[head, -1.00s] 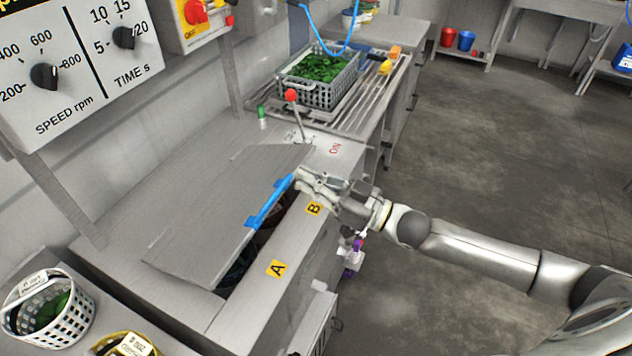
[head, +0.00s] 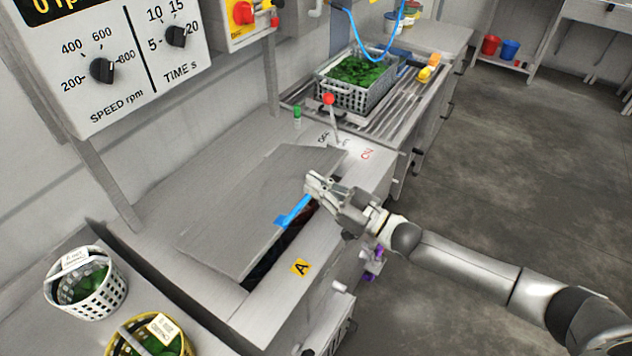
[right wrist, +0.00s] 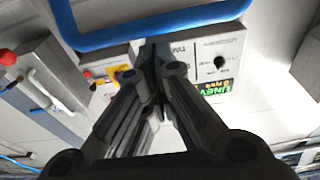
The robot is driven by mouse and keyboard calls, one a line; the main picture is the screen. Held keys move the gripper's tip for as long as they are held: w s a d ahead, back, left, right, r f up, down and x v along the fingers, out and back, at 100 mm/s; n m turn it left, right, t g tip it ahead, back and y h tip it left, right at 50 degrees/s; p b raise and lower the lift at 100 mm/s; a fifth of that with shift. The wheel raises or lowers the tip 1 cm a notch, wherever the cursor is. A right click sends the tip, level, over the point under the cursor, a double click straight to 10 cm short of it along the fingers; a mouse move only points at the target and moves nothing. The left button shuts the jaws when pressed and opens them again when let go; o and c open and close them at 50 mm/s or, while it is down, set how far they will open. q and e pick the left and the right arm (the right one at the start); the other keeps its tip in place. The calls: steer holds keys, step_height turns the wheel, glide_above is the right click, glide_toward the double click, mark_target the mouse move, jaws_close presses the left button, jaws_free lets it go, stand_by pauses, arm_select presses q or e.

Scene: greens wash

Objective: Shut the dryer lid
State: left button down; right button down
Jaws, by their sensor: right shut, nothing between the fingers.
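The dryer lid (head: 250,205) is a flat grey panel on the steel bench, tilted up, with a dark gap under its front edge. A blue handle (head: 290,214) runs along that edge; in the right wrist view it is a large blue bar (right wrist: 150,30) across the top. My right gripper (head: 311,183) is shut and empty at the far end of the handle, over the lid's front edge. Its closed fingertips (right wrist: 152,52) point up toward the bar; I cannot tell if they touch it. The gripper hides the handle's far end. My left gripper is not in view.
A red-knobbed lever (head: 329,100) and a green-capped item (head: 297,113) stand behind the lid. A grey basket of greens (head: 345,96) sits on the rack. A white basket (head: 103,300) and yellow basket (head: 117,345) stand front left. The floor (head: 520,170) at right is clear.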

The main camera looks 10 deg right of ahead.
steer(key=s+d+f+b, duration=0.1)
steer(key=f+b, duration=0.2)
steer(key=b, duration=0.1)
steer(key=s+d+f+t+y+b, duration=0.1)
steer(key=f+b, duration=0.3)
steer(key=b, duration=0.1)
steer(key=f+t+b, duration=0.1)
steer(key=f+b, duration=0.2)
steer(key=b, duration=0.2)
steer(key=shift+s+d+f+y, duration=0.4)
steer(key=shift+s+d+f+b, duration=0.15)
steer(key=shift+s+f+b, duration=0.05)
steer(key=shift+f+b, duration=0.45)
